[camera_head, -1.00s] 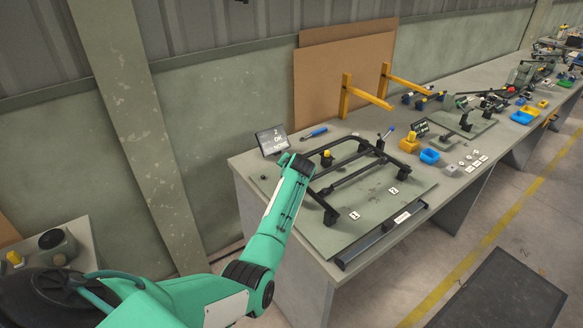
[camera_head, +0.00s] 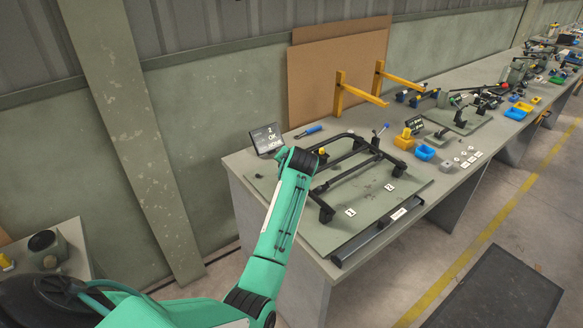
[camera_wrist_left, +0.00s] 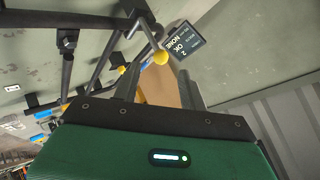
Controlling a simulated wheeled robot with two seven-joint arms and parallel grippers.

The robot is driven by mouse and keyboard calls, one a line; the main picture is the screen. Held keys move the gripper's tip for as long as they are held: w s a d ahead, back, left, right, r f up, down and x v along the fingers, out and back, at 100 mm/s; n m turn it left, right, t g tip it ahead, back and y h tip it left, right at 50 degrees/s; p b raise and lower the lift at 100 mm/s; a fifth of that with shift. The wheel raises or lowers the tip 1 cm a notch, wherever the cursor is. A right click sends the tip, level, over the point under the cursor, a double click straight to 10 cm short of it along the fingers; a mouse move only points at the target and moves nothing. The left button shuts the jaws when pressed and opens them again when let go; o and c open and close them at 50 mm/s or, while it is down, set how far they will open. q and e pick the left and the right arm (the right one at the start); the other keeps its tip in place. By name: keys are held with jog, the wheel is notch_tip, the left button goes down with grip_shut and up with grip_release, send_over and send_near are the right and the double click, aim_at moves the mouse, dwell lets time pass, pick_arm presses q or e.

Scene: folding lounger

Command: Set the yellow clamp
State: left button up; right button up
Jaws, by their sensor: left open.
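The yellow clamp shows as a small yellow knob (camera_head: 321,151) at the back left of the black tube frame (camera_head: 346,176) on the bench. It is partly hidden behind my left gripper (camera_head: 301,158) in the head view. In the left wrist view the yellow knob (camera_wrist_left: 161,57) is a round ball on a grey lever. It lies just beyond the fingertips and between them in the picture. My left gripper (camera_wrist_left: 160,78) is open, with its two dark fingers apart and nothing seen held. I cannot tell whether it touches the clamp. My right gripper is not in view.
A small screen (camera_head: 267,139) reading "2 OK" and "NONE" stands close behind the gripper. A blue-handled tool (camera_head: 308,131) lies behind the frame. Yellow brackets (camera_head: 341,95) rise at the back.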

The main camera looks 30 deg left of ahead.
pick_arm(q)
jog(key=v, duration=0.4)
jog(key=shift+s+d+r+b, duration=0.1)
jog(key=shift+s+b, duration=0.1)
jog(key=shift+b, duration=0.2)
